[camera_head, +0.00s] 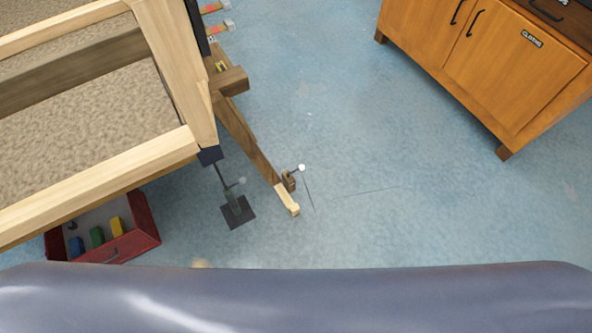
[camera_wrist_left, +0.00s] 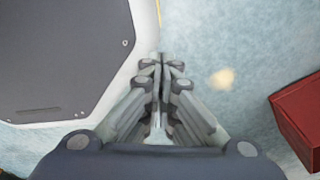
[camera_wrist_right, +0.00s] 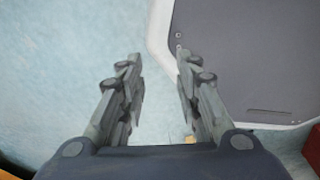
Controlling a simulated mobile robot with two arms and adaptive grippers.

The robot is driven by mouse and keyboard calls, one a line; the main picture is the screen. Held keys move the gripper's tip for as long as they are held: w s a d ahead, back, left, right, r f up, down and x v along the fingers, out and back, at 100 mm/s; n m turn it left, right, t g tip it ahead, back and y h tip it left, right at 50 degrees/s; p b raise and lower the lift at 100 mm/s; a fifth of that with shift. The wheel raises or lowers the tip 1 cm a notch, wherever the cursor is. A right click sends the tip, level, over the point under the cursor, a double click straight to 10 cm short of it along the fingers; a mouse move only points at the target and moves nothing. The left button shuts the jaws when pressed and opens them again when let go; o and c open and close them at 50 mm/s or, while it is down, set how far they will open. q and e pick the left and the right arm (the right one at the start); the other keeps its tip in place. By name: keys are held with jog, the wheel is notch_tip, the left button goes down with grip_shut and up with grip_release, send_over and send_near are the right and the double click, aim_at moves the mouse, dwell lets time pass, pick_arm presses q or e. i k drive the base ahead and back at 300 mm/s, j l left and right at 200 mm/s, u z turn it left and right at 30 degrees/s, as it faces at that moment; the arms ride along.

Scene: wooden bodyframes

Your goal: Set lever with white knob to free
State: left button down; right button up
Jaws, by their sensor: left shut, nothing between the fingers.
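In the head view a lever with a white knob (camera_head: 302,167) stands near the end of a wooden beam (camera_head: 243,135), right of the wooden frame. The knob is on a thin dark rod that leans to the right. A second, greyish knob (camera_head: 242,181) shows on a dark stand (camera_head: 238,212) to its left. My left gripper (camera_wrist_left: 160,62) is shut and empty in the left wrist view. My right gripper (camera_wrist_right: 157,65) is open and empty in the right wrist view. Neither gripper is in the head view, and neither wrist view shows the lever.
A wooden frame (camera_head: 105,160) fills the left of the head view. A red box (camera_head: 148,236) with coloured blocks is below it. An orange-brown cabinet (camera_head: 480,62) stands at the top right. The blue floor between is clear.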

aim_at(302, 168)
jog(key=i+l+u, duration=0.15)
jog(key=u, duration=0.25)
jog(key=i+l+u, duration=0.1)
jog(key=u, duration=0.25)
jog(key=l+u, duration=0.4)
jog(key=i+j, duration=0.05)
